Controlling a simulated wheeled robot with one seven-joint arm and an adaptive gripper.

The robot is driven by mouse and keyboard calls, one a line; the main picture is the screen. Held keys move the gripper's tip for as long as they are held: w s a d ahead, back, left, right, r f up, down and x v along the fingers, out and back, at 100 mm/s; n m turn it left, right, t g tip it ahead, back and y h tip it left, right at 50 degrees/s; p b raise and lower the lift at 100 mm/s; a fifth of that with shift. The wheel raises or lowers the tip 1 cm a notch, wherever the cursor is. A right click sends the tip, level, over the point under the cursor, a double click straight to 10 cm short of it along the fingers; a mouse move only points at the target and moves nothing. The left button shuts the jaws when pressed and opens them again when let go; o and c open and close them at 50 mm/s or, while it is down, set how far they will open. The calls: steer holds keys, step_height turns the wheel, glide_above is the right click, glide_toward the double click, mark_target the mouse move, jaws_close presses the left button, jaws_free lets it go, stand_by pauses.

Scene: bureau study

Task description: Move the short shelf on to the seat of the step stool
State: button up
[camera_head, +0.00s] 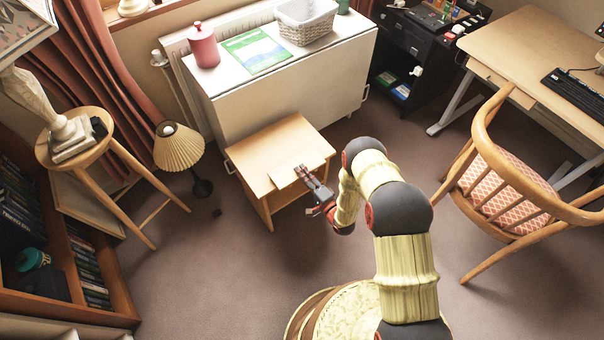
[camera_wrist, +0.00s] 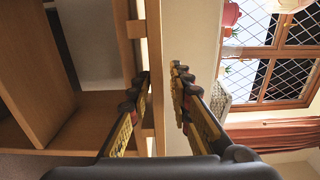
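A light wooden step stool (camera_head: 268,146) stands on the carpet against the white cabinet. A short pale board (camera_head: 298,173), apparently the short shelf, lies at the front right edge of its top. My gripper (camera_head: 302,172) reaches this board from the front right. In the wrist view a wooden edge (camera_wrist: 155,60) runs between the fingers of my gripper (camera_wrist: 160,88), one finger below it and one above. A gap shows between the upper finger and the wood, so the gripper looks open. I cannot tell whether the lower finger touches.
The white cabinet (camera_head: 290,92) behind carries a pink canister (camera_head: 203,46), a green booklet (camera_head: 256,52) and a basket (camera_head: 305,22). A lamp (camera_head: 179,148) stands left, a chair (camera_head: 510,190) right. Carpet is free in front.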

steer(key=shift+s+d, duration=0.15)
steer(key=shift+p+v, duration=0.55)
steer(key=shift+v, duration=2.2)
steer(key=o, duration=0.3)
steer(key=shift+o, duration=1.2)
steer(key=shift+s, duration=0.1)
steer(key=v, duration=0.5)
